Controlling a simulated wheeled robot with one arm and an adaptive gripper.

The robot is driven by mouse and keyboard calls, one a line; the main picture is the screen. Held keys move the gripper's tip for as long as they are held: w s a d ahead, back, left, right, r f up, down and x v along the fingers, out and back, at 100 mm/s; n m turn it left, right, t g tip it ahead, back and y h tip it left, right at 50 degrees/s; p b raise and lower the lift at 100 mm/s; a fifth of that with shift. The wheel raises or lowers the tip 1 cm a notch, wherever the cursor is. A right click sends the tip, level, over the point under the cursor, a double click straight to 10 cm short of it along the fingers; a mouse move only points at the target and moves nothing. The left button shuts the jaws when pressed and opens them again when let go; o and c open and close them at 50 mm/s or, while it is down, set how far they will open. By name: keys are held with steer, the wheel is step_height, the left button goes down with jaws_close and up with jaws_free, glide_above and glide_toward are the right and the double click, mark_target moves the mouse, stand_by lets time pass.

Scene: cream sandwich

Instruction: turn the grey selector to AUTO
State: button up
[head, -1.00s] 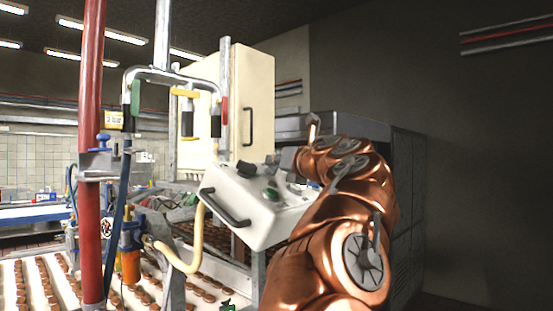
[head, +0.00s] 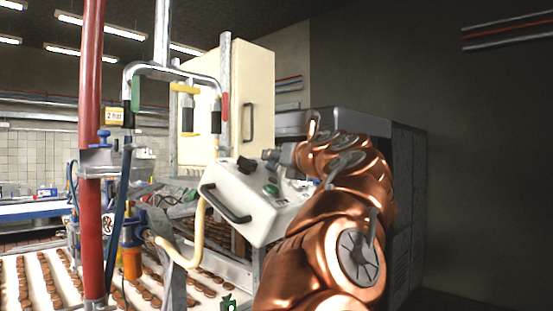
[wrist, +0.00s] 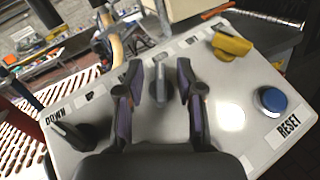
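The grey selector (wrist: 160,82) is a small upright-looking bar on the white control box, seen in the middle of the wrist view. My gripper (wrist: 158,92) is open, with one dark finger on each side of the selector and a visible gap on both sides. I cannot tell how far above the panel the fingertips are. Small label plates lie above the selector, partly hidden by the fingers, and I cannot read AUTO. In the head view, the control box (head: 235,206) is tilted and my gripper (head: 270,155) is over its far side; the selector cannot be made out there.
On the panel are a black knob (wrist: 78,133) near DOWN, a yellow knob (wrist: 231,44) and a blue RESET button (wrist: 271,100). A green button (head: 271,189) shows in the head view. A black handle (head: 228,205) fronts the box; a red post (head: 91,150) stands left.

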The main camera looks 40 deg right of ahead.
steer(key=shift+s, duration=0.1)
steer(key=s, duration=1)
steer(key=shift+a, duration=0.4)
steer(key=shift+s+a, duration=0.15)
steer(key=shift+s, duration=0.75)
